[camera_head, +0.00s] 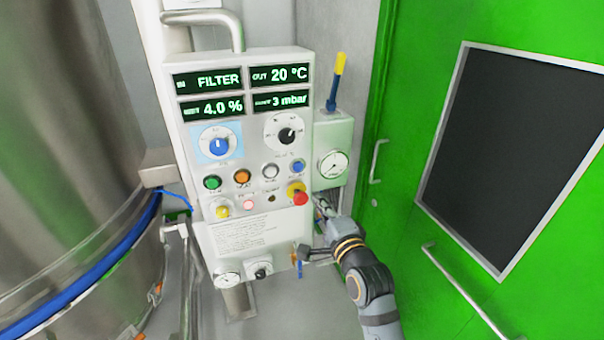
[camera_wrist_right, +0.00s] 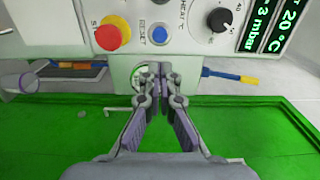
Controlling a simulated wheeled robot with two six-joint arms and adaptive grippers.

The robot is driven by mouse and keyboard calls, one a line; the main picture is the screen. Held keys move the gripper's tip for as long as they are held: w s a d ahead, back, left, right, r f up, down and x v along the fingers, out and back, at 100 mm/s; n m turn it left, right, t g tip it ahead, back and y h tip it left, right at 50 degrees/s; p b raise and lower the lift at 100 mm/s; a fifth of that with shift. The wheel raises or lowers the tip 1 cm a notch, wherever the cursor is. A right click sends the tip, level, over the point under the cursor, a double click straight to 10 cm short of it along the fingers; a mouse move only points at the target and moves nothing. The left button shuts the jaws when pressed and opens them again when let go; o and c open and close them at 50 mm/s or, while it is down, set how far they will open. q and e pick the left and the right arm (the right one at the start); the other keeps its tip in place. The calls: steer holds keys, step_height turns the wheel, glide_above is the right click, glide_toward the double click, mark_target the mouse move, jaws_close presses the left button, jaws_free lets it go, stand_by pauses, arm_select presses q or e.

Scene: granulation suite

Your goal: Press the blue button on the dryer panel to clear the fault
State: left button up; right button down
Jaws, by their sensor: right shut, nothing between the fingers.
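The dryer panel (camera_head: 232,128) is a white box with green-lit displays, dials and buttons. The blue button (camera_head: 297,166) sits at the right end of its button row, above the red mushroom button (camera_head: 299,198). In the right wrist view the blue button (camera_wrist_right: 159,34), marked RESET, is beyond my fingertips, with the red mushroom button beside it. My right gripper (camera_head: 320,204) is shut and empty at the panel's right edge, below the blue button and apart from it. In the wrist view its fingertips (camera_wrist_right: 154,74) partly cover a gauge. My left gripper is out of view.
A gauge box (camera_head: 333,150) with a yellow-and-blue lever (camera_head: 336,80) stands right of the panel. A green door (camera_head: 405,150) is at right, a steel vessel (camera_head: 65,120) at left. A small valve (camera_head: 298,262) and gauge (camera_head: 228,280) hang below the panel.

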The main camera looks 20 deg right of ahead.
mark_target(299, 167)
steer(key=w+p, duration=0.2)
steer(key=w, duration=0.4)
steer(key=w+p, duration=0.2)
steer(key=w, duration=0.5)
steer(key=shift+a+r+p, duration=0.1)
steer(key=shift+a+p, duration=0.1)
steer(key=shift+p, duration=0.2)
steer(key=shift+w, duration=0.2)
